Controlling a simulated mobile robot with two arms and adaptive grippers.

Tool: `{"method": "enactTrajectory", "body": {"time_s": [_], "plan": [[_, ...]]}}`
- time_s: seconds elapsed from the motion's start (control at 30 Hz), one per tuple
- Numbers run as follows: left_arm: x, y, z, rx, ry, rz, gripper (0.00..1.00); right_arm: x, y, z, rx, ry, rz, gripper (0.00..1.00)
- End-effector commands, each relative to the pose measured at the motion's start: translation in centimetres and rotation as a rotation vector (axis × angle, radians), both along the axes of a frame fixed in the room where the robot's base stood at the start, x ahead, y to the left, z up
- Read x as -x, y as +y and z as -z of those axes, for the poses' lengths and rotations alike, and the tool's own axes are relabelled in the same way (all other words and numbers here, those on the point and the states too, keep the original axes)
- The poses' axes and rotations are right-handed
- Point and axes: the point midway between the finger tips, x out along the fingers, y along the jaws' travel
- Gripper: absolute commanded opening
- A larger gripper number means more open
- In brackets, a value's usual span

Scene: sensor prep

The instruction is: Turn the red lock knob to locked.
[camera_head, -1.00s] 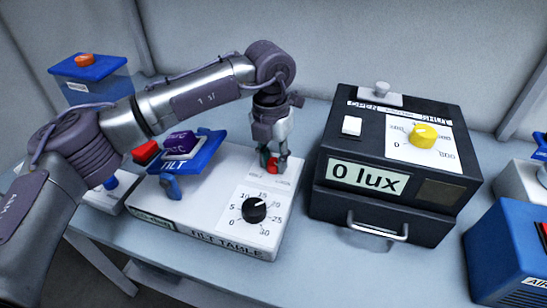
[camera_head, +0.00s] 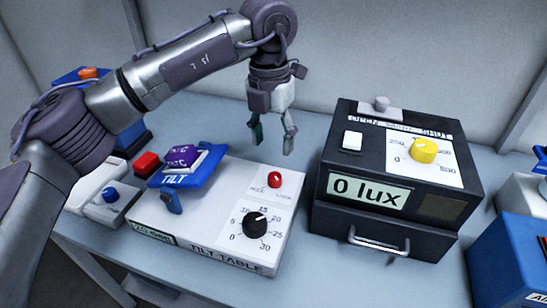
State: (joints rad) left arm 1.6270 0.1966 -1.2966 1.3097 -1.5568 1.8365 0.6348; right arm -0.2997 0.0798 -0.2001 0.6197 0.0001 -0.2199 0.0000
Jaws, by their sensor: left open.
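The red lock knob (camera_head: 274,180) sits on the upper right of the white tilt table box (camera_head: 190,232). Labels flank it; the right one seems to read LOCK, and the left one is too small to read surely. A pale mark on the knob points roughly up; its exact setting is hard to tell. My left gripper (camera_head: 273,142) is open and empty, pointing down, above and behind the knob and apart from it. My right gripper is not in view.
A black dial (camera_head: 256,224) sits in front of the knob. A blue tilt platform (camera_head: 187,169) stands to its left. The black lux box (camera_head: 330,205) with a yellow knob (camera_head: 423,150) stands close on the right. Blue boxes stand at the far right and back left.

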Motion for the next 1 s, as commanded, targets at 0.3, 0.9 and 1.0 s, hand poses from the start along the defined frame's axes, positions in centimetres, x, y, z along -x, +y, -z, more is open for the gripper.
{"method": "enactTrajectory", "body": {"time_s": [0.3, 0.9, 1.0], "plan": [[-0.1, 0.1, -2.7, 0.000, 0.001, 0.001, 0.57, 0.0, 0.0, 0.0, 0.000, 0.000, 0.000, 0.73], [-0.1, 0.1, -8.4, 0.000, 0.000, 0.000, 0.57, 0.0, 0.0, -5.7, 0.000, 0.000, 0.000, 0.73], [-0.1, 0.1, -9.6, 0.000, 0.001, 0.000, 0.57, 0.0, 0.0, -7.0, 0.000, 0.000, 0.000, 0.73]]}}
